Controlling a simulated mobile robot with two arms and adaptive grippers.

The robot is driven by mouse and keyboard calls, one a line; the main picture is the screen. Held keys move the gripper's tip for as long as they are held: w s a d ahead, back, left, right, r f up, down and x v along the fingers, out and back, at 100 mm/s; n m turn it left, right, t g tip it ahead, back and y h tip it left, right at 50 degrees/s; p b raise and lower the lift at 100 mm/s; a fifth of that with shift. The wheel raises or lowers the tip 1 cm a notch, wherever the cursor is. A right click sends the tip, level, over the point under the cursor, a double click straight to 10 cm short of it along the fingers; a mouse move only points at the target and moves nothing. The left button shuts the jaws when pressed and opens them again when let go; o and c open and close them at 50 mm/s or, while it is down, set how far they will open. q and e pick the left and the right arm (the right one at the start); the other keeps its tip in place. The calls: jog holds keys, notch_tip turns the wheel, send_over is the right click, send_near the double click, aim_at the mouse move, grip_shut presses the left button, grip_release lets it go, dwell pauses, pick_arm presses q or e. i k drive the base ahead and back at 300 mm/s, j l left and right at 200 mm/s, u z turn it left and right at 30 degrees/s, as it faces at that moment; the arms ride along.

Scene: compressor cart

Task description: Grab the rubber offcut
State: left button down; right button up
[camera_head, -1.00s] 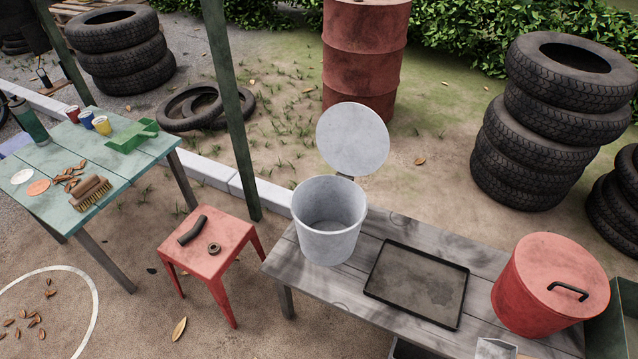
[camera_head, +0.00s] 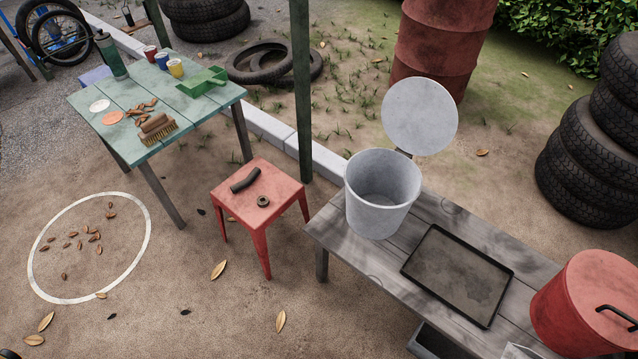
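The rubber offcut looks to be the short, bent black piece of hose (camera_head: 245,180) lying on top of the red stool (camera_head: 278,185). A small dark ring (camera_head: 263,201) lies beside it on the same seat, apart from it. Nothing covers the black piece. Neither of my grippers can be made out in the head view.
A green table (camera_head: 110,131) with a brush (camera_head: 157,130), cups and a green tray stands left of the stool. A grey bench (camera_head: 340,232) with an open white bucket (camera_head: 376,212), black tray (camera_head: 460,275) and red bin (camera_head: 590,300) stands right. Open ground lies in front.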

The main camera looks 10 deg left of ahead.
aim_at(253, 174)
jog(key=i+j, duration=0.15)
jog(key=j, duration=0.3)
jog(key=i+j, duration=0.15)
jog(key=j, duration=0.3)
jog(key=i+j, duration=0.15)
jog(key=j, duration=0.3)
jog(key=i+j, duration=0.2)
jog(key=j, duration=0.25)
jog(key=i+j, duration=0.15)
jog(key=j, duration=0.25)
jog(key=i+j, duration=0.15)
jog(key=j, duration=0.3)
jog(key=i+j, duration=0.15)
jog(key=j, duration=0.3)
jog(key=i+j+z, duration=0.1)
jog(key=j, duration=0.35)
jog(key=i, duration=0.05)
